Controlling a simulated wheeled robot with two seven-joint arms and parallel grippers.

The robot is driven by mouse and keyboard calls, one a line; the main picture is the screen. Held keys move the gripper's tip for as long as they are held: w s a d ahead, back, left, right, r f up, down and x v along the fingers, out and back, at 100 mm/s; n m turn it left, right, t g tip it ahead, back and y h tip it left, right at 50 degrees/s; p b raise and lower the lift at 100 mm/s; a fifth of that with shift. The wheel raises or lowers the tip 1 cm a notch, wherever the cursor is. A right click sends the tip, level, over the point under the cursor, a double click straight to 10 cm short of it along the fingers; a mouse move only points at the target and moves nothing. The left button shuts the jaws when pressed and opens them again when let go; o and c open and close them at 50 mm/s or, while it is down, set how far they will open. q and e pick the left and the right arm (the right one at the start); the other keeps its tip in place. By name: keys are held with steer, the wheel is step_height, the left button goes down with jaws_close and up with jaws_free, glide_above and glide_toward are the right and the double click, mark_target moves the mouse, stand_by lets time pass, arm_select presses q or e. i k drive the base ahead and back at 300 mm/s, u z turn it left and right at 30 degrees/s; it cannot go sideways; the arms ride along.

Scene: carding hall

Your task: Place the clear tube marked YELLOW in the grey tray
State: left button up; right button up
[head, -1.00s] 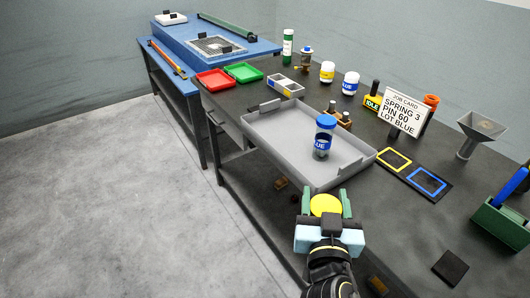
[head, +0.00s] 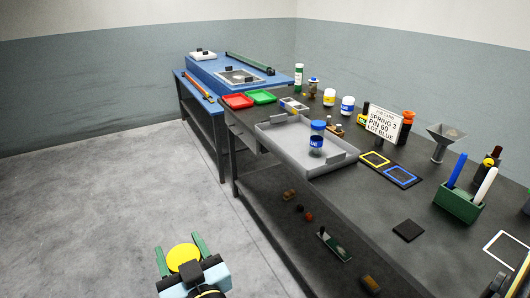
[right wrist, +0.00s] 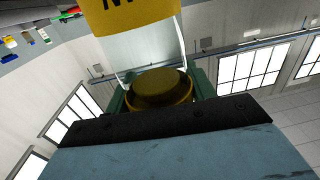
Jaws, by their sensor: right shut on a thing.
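My right gripper (head: 181,256) is shut on the clear tube, whose round yellow cap (head: 183,258) shows between the green fingers. In the right wrist view the cap (right wrist: 160,90), the clear body (right wrist: 145,55) and a yellow label (right wrist: 135,14) show; the label's lettering is cut off. The gripper is over the floor, left of the dark table and clear of it. The grey tray (head: 275,138) lies on the table, up and right of the gripper. A clear tube with a blue cap and blue label (head: 317,140) stands upright in it.
Red (head: 237,101) and green (head: 262,96) trays lie behind the grey tray. Two jars (head: 329,97), a job card (head: 382,124), a funnel (head: 445,138) and a green holder (head: 459,202) stand on the table. Much of the grey tray's floor is bare.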

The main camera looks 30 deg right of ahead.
mark_target(293, 137)
steer(key=u, duration=0.2)
steer(key=i, duration=1.9)
steer(key=z, duration=1.45)
steer(key=i, duration=0.65)
steer(key=z, duration=0.7)
